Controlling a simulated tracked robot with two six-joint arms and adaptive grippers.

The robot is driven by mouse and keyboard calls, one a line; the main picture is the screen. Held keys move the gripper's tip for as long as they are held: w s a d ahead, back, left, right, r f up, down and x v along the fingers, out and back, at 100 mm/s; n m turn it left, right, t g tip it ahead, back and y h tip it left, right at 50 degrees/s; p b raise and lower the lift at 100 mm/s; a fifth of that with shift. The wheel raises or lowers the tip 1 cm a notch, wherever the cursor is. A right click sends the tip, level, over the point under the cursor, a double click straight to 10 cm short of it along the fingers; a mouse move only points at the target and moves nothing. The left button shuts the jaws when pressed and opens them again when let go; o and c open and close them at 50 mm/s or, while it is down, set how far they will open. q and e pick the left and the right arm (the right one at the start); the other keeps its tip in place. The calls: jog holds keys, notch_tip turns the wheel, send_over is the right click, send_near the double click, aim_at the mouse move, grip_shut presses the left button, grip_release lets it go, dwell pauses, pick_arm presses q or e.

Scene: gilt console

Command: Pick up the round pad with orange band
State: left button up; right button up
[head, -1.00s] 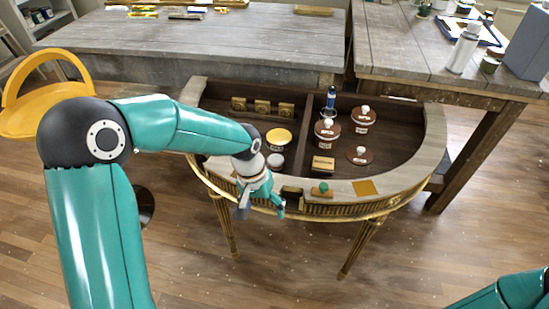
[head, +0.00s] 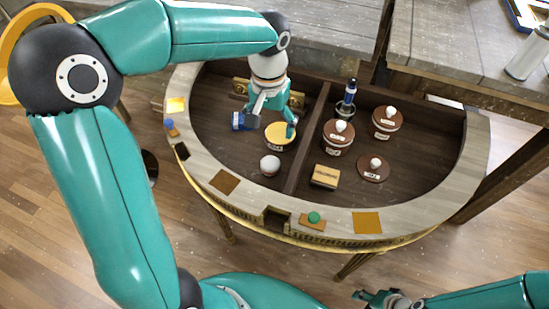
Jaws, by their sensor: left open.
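A round yellow-topped container (head: 280,137) with a pale side stands on the dark floor of the half-round console's left compartment. A small whitish round piece (head: 270,164) sits just in front of it; I cannot make out an orange band on either. My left gripper (head: 266,126) is open and points down over the left compartment. One finger is left of the yellow top and the other is at its right edge; contact cannot be told. My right gripper (head: 368,297) is low at the bottom edge, outside the console, and its jaw opening is unclear.
A divider (head: 309,140) separates the compartments. The right one holds a lidded brown-topped jar (head: 338,137), another jar (head: 387,122), a brown disc with white knob (head: 373,167), a wooden block (head: 325,176) and a blue-topped bottle (head: 347,98). The pale rim (head: 400,216) carries a green-knobbed piece (head: 314,218).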

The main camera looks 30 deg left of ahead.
pick_arm(q)
send_over(270, 162)
notch_tip(270, 162, down, 10)
jog(key=shift+r+b, duration=0.15)
jog(key=shift+b, duration=0.2)
jog(key=shift+d+f, duration=0.1)
jog(key=shift+f, duration=2.85)
jog(key=shift+s, duration=0.1)
jog(key=c, duration=1)
jog(key=shift+r, duration=0.1)
jog(key=shift+c, duration=0.2)
notch_tip(270, 162, up, 20)
jog(key=p, duration=0.1)
jog(key=shift+p, duration=0.35)
